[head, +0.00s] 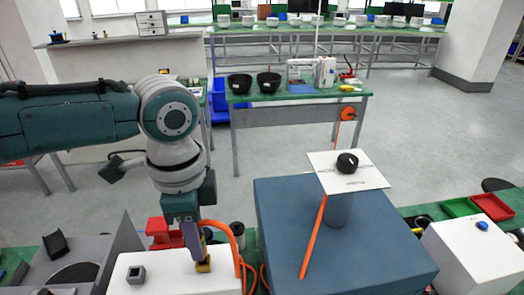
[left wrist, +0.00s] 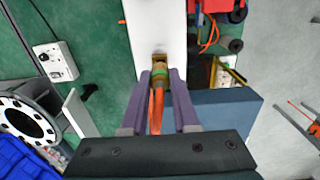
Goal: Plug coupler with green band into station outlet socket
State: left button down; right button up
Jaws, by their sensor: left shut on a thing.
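My left gripper (head: 197,245) points down over a white box (head: 170,280) at the front left. In the left wrist view, its two purple-grey fingers (left wrist: 161,85) are shut on a coupler (left wrist: 157,77) with an orange cable; a green band shows near its end. A brass-coloured block with a dark opening (left wrist: 159,60) lies right at the coupler's end. The block also shows in the head view (head: 203,265), just below the fingertips. I cannot tell whether the coupler is inside it. My right gripper is not in view.
An orange hose (head: 238,250) loops beside my gripper. A red holder (head: 160,232) stands behind.

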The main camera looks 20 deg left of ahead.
pick_arm(q)
jog(key=shift+f+b, duration=0.45)
jog(key=shift+f, duration=0.1)
jog(key=c, duration=0.6)
grip_release()
notch_tip(320, 180, up, 10)
jog(key=shift+b, duration=0.95)
